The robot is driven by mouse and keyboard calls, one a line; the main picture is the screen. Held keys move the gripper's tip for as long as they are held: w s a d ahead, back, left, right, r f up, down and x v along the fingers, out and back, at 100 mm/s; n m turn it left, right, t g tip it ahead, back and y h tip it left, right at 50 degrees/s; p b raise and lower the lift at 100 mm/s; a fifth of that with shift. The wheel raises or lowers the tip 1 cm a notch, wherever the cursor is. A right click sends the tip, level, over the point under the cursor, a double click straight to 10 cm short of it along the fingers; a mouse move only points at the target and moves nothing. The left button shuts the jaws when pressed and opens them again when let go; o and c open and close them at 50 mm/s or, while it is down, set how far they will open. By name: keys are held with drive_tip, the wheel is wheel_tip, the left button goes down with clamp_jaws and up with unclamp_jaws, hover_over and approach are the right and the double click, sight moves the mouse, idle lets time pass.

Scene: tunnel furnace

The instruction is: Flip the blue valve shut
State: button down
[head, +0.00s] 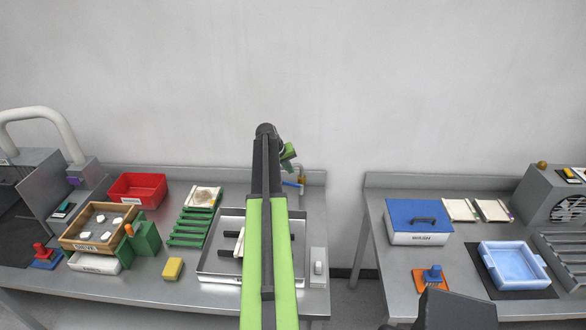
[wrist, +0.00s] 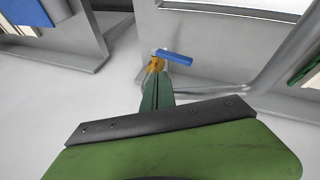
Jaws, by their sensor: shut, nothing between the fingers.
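The blue valve lever (head: 291,184) shows in the head view at the back of the left bench, just right of my arm, with its brass body (head: 302,179) at its right end. In the wrist view the lever (wrist: 175,57) runs right from the brass body (wrist: 154,66), roughly level. My gripper (wrist: 156,76) is shut and empty, its green fingertips pointing at the brass body. The tips overlap the body's lower part in this view; I cannot tell if they touch. In the head view my gripper (head: 288,154) hangs above the valve, partly behind my arm.
A metal tray (head: 210,262) lies below my arm on the left bench. A small white switch box (head: 318,268) stands at its right. A gap separates this bench from the right bench, which holds a blue-lidded box (head: 417,221). The wall behind is bare.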

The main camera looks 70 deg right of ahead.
drive_tip(key=w+a+r+p, duration=0.3)
drive_tip(key=r, duration=0.1)
drive_tip(key=shift+w+a+r, duration=0.2)
drive_tip(key=shift+w+a, duration=0.2)
